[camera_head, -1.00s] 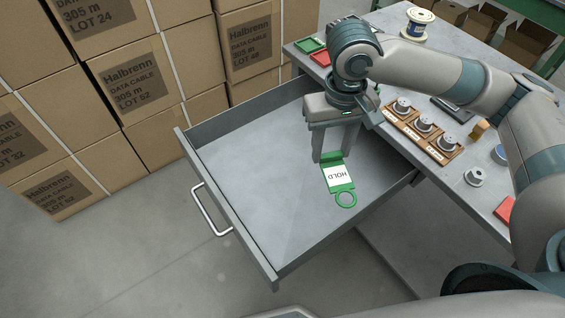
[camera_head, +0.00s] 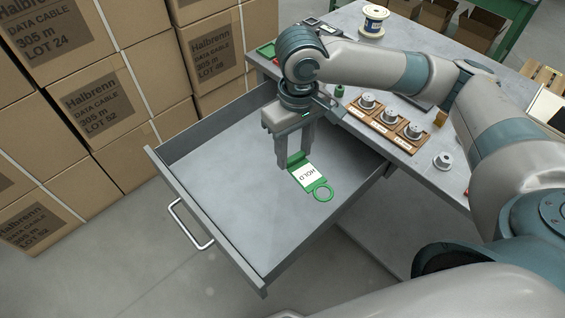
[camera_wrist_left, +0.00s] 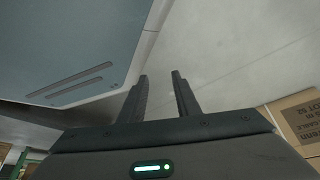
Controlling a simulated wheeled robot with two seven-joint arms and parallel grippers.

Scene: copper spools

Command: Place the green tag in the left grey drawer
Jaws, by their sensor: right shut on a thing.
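The green tag (camera_head: 310,176) has a white label reading HOLD and a ring at one end. My right gripper (camera_head: 295,163) is shut on the tag's end opposite the ring, fingers pointing down. The tag is over the inside of the open grey drawer (camera_head: 215,205); I cannot tell whether it touches the drawer floor. The drawer is pulled out from the grey bench, its handle (camera_head: 190,224) facing the lower left. My left gripper (camera_wrist_left: 160,76) shows only in the left wrist view, its fingers apart with nothing between them.
Stacked cartons (camera_head: 100,100) stand left of the drawer. The rest of the drawer floor is bare.

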